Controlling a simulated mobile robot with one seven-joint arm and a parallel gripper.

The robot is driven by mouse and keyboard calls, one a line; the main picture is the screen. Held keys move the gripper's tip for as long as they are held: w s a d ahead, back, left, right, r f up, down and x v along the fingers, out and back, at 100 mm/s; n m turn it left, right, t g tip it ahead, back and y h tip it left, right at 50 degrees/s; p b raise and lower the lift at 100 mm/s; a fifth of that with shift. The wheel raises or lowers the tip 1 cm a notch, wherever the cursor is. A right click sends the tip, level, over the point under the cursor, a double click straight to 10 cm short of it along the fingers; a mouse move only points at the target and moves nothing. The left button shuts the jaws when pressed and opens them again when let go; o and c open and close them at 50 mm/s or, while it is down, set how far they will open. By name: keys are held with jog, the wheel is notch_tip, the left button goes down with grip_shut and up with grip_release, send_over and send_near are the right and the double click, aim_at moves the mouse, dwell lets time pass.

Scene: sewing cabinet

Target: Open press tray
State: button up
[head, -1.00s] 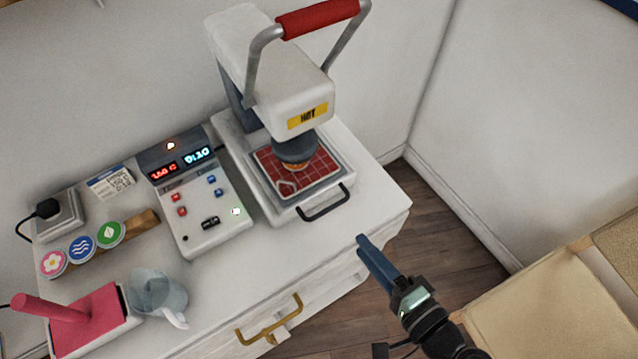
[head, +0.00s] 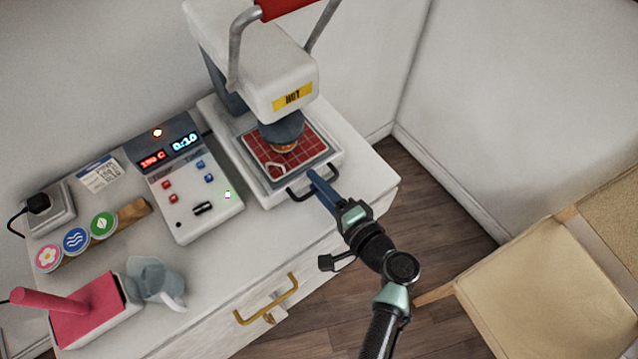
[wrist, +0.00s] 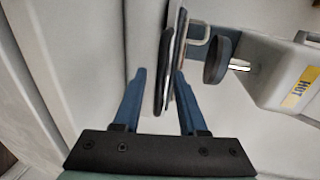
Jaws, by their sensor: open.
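The press tray (head: 280,181) is a shallow grey tray at the foot of the white heat press (head: 262,75), with a red checked cloth (head: 265,152) on it. Its dark loop handle (head: 293,195) sticks out at the front and is partly covered by my gripper in the head view. My gripper (head: 312,177) is at the handle, jaws open. In the wrist view my gripper (wrist: 159,74) has a dark bar, seemingly the handle (wrist: 166,62), between its fingers, close to the right one. Whether a finger touches it I cannot tell.
A control box (head: 193,190) with lit displays stands left of the press. A brass drawer handle (head: 268,303) is below. A chair (head: 540,290) stands right.

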grip_shut()
dwell(1.4)
